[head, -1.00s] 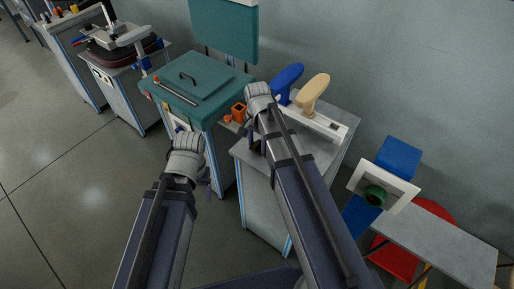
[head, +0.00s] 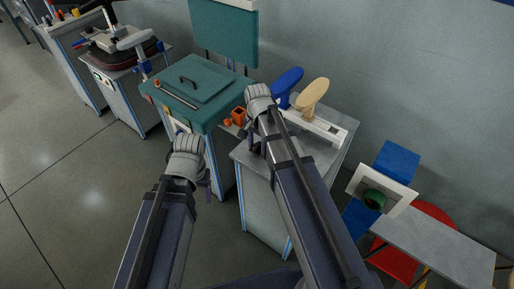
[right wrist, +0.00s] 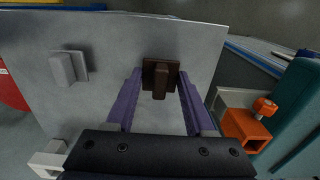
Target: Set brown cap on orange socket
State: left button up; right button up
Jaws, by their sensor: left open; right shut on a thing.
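The brown cap (right wrist: 158,70) is a dark square plate with a grip block, between the purple fingers of my right gripper (right wrist: 160,82) in the right wrist view. The right gripper is shut on it, in front of a grey cabinet surface. In the head view my right gripper (head: 259,98) hides the cap. The orange socket (head: 239,115) is an open square box just left of that gripper, at the teal-topped station's edge. It also shows at the right of the right wrist view (right wrist: 244,130), apart from the cap. My left gripper (head: 188,150) is open, left of the socket; its fingertips are mostly hidden.
A small orange knob (right wrist: 265,107) is beside the socket. The teal bench (head: 185,95) with a handled lid stands behind my left gripper. A grey cabinet (head: 265,185) with blue and tan handles on top stands at the right. Open floor (head: 70,220) lies at the left.

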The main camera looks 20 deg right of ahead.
aim_at(257, 144)
jog(key=shift+r+p, duration=0.6)
jog(key=shift+r, duration=0.1)
notch_tip(257, 144, up, 4)
jog(key=p, duration=0.4)
dwell(0.4)
jog(key=shift+r, duration=0.1)
